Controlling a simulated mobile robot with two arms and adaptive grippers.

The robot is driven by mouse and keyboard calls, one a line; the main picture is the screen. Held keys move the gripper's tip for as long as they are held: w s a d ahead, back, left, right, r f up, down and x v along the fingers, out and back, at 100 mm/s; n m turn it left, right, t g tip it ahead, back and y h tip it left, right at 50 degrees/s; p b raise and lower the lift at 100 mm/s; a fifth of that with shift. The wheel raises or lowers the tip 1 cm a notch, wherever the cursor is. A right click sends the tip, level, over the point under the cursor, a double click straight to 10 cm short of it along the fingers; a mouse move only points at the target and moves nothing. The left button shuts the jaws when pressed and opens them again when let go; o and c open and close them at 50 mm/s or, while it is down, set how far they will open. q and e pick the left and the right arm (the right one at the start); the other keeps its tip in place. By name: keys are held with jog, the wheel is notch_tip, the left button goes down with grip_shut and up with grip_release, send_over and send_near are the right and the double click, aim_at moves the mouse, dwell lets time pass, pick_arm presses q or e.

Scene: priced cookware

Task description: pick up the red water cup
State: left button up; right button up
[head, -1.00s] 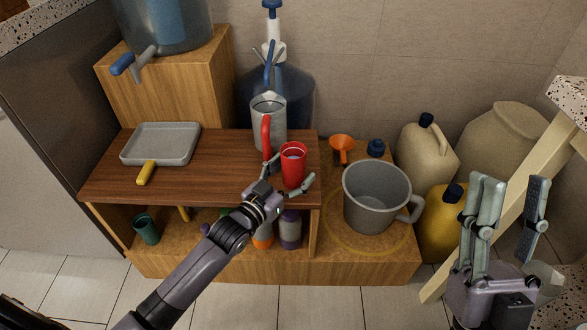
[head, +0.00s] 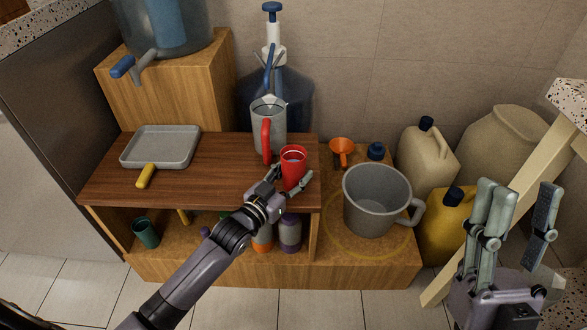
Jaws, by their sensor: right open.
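The red water cup (head: 293,167) stands upright near the right front edge of the brown wooden shelf top in the head view. My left gripper (head: 292,178) is in front of the cup, with its fingers spread to either side of the cup's lower part. The fingers look open, and I cannot tell whether they touch the cup. Part of the cup's base is hidden behind the gripper. My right gripper (head: 518,212) is open and empty at the right, well away from the cup.
A grey jug (head: 272,120) with a red handle stands close behind the cup. A grey square pan (head: 162,146) lies on the left of the shelf top (head: 225,175). A large grey pot (head: 376,200) and an orange funnel (head: 342,147) stand on the lower ledge at right.

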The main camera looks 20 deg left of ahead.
pick_arm(q)
jog(key=c, duration=0.5)
jog(key=shift+o, duration=0.2)
jog(key=shift+r, duration=0.15)
